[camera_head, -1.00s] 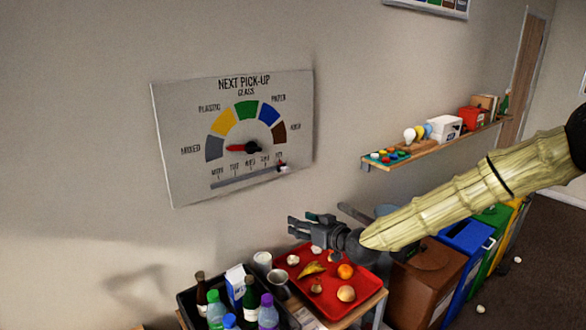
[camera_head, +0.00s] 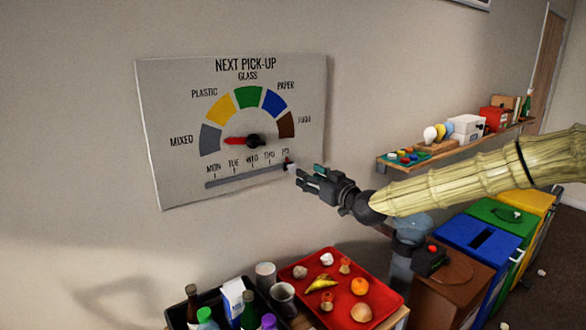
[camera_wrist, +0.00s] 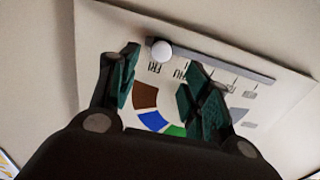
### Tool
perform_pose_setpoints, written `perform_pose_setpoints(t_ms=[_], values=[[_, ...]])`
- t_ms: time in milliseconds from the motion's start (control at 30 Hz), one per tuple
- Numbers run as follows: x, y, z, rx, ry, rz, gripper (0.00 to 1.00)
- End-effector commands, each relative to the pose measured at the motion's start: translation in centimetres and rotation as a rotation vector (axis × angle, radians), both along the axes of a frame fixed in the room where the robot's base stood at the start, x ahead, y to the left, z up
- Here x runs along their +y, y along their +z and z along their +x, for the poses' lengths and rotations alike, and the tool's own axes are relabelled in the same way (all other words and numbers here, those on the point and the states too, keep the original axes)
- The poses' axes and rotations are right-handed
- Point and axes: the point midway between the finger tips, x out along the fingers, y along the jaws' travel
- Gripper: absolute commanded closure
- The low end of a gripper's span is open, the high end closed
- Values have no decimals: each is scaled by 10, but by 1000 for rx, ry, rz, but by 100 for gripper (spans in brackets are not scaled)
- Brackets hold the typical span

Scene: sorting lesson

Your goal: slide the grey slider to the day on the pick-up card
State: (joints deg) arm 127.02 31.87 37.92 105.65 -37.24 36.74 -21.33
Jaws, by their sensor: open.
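The grey slider's round, pale knob (camera_head: 291,168) is at the right end of its track, by the FRI mark, on the white NEXT PICK-UP board. The track (camera_head: 235,180) runs below the day marks MON to FRI. In the wrist view the knob (camera_wrist: 161,51) shows between my fingertips in the picture, beside the letters FRI. My gripper (camera_head: 302,172) is open, just right of the knob; I cannot tell whether it touches. It also shows in the wrist view (camera_wrist: 162,65). I cannot identify a separate pick-up card.
The board (camera_head: 170,100) also carries a coloured dial with a red pointer (camera_head: 236,141) towards MIXED. Below are a red tray (camera_head: 335,307) of food scraps and a dark crate of bottles. A wall shelf (camera_head: 440,158) and coloured bins (camera_head: 480,240) stand right.

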Motion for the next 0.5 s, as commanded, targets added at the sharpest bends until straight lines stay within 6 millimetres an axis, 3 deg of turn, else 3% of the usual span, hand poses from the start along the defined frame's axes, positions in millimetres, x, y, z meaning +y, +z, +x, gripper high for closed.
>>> perform_pose_setpoints(t_ms=[500], values=[[45,1,58,2,4,-1,52]])
